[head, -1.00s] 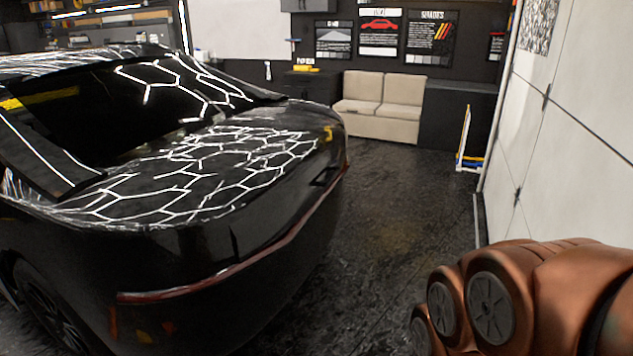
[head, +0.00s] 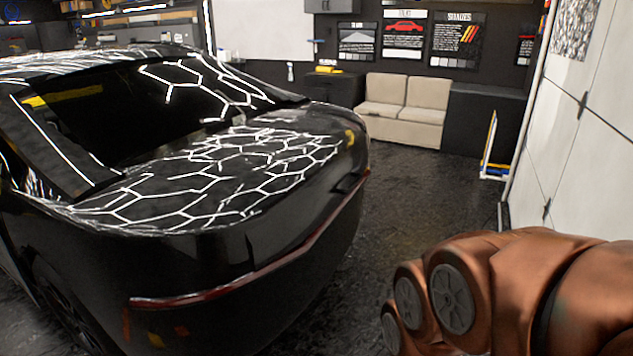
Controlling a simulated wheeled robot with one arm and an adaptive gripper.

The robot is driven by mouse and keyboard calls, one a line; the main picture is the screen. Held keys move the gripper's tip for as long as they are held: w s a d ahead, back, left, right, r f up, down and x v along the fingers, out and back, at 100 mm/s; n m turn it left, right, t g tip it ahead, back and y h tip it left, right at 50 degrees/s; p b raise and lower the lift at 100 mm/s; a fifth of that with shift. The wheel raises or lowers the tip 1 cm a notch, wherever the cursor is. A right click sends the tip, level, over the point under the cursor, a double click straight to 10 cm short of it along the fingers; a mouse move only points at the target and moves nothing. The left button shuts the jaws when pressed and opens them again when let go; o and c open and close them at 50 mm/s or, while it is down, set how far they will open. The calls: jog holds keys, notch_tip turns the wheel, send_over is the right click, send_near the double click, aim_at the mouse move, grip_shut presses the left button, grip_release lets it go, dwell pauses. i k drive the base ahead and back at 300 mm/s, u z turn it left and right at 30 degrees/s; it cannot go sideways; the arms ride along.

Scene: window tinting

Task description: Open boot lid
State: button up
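A black car stands on the left in the head view, its rear turned toward me. Its boot lid (head: 215,180) is shut, flush with the body, and mirrors hexagonal ceiling lights. A thin red light strip (head: 255,272) runs across the rear. The dark rear window (head: 135,112) is above the lid. My copper-coloured arm reaches in at the lower right, apart from the car. My gripper is out of view.
Dark, shiny floor (head: 425,195) lies open between the car and the white wall (head: 575,150) on the right. A beige sofa (head: 402,112) and dark cabinets (head: 480,118) stand at the back. A small white-and-yellow frame (head: 490,150) leans near the wall.

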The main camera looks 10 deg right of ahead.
aim_at(297, 166)
jog(key=u, duration=0.3)
jog(key=i, duration=1.5)
jog(key=z, duration=0.4)
